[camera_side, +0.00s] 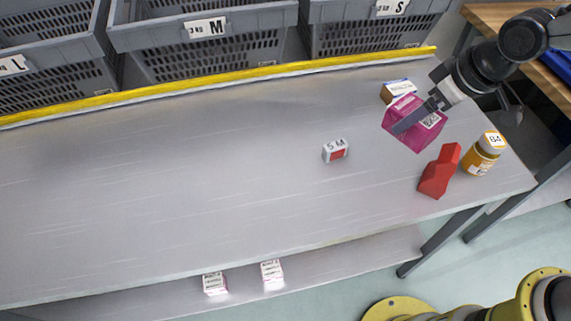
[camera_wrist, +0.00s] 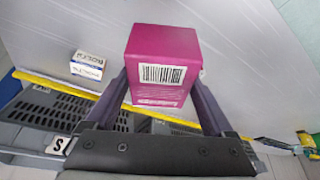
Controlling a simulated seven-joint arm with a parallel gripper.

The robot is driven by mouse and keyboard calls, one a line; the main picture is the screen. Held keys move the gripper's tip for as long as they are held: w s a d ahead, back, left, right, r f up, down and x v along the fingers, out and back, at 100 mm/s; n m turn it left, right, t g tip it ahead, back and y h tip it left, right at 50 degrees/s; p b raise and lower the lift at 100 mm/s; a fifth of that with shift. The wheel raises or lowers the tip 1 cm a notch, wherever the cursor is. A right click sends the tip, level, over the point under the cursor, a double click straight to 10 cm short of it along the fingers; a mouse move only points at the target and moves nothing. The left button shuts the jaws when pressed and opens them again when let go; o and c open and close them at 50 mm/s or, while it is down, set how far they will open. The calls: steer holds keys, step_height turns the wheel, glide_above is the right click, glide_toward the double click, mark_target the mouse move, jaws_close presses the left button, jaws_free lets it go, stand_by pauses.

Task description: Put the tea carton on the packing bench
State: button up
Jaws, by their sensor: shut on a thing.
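The magenta carton (camera_side: 424,134), with a white barcode label, is the only tea-carton-like box; I cannot read its name. My gripper (camera_side: 410,122) is shut on it near the right end of the grey packing bench (camera_side: 200,170). In the wrist view the carton (camera_wrist: 160,50) sits between the two fingers of my gripper (camera_wrist: 160,92), barcode facing the camera. The carton is over the bench top in the side view. I cannot tell whether its underside touches the surface.
A white-topped box (camera_side: 398,88) stands close behind the carton. A red bottle-like object (camera_side: 438,172), an orange jar (camera_side: 481,157) and a small white-and-red box (camera_side: 335,150) are nearby. Grey totes (camera_side: 205,35) line the back behind a yellow edge strip (camera_side: 220,80). The bench's left half is clear.

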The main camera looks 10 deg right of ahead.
steer(key=s+a+r+n+y, duration=0.15)
steer(key=s+a+n, duration=0.25)
steer(key=s+a, duration=0.5)
steer(key=shift+g, duration=0.5)
steer(key=w+a+f, duration=0.2)
steer(key=w+a, duration=0.1)
steer(key=w+a+f, duration=0.5)
steer(key=w+a, duration=0.2)
steer(key=shift+w+a+f, duration=0.1)
steer(key=shift+f, duration=0.3)
steer(key=shift+w+a+f, duration=0.4)
steer(key=shift+f, duration=1.8)
steer(key=o, duration=1.3)
steer(key=shift+f, duration=0.2)
steer(key=shift+r, duration=0.1)
